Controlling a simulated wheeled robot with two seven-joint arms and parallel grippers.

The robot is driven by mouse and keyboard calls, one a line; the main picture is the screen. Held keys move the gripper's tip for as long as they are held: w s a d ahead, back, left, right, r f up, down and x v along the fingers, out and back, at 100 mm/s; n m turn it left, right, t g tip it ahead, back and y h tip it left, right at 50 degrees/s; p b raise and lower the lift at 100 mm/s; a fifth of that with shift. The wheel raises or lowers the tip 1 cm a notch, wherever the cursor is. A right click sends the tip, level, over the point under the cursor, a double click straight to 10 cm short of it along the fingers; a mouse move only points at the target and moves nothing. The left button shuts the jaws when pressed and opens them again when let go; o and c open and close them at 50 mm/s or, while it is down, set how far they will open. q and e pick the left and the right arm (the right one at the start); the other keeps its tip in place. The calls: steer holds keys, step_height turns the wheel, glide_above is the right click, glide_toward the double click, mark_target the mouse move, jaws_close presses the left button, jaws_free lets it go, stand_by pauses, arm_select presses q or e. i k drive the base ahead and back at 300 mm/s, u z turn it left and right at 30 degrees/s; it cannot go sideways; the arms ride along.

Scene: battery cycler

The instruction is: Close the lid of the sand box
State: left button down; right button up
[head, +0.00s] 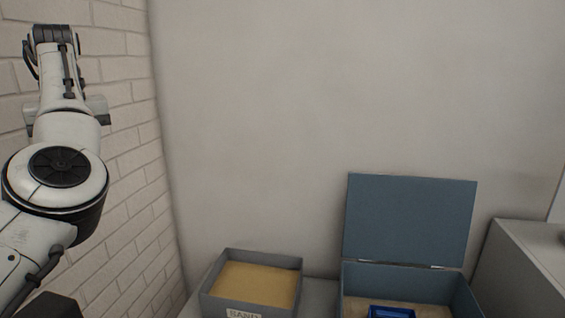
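A blue-grey box (462,299) stands at the lower right with its lid (410,220) open, standing nearly upright at the back hinge. Its inside has a tan, sand-coloured bottom, and a small blue container (391,312) sits in it, cut off by the picture's lower edge. To its left is a grey open box (290,301) filled with sand (257,284), with a label on its front that seems to read SAND; no lid shows on it. My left arm rises at the far left, its dark end (55,38) high up and well away from both boxes. Its fingers cannot be made out. My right gripper is out of view.
The boxes stand on a grey surface (319,291) against a plain wall. A white brick wall is close on the left, behind my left arm. A grey cabinet or block (525,275) stands right of the lidded box. The space above the boxes is clear.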

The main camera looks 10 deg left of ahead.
mark_target(393, 218)
steer(key=u, duration=0.15)
steer(key=i, duration=0.85)
steer(key=z, duration=1.85)
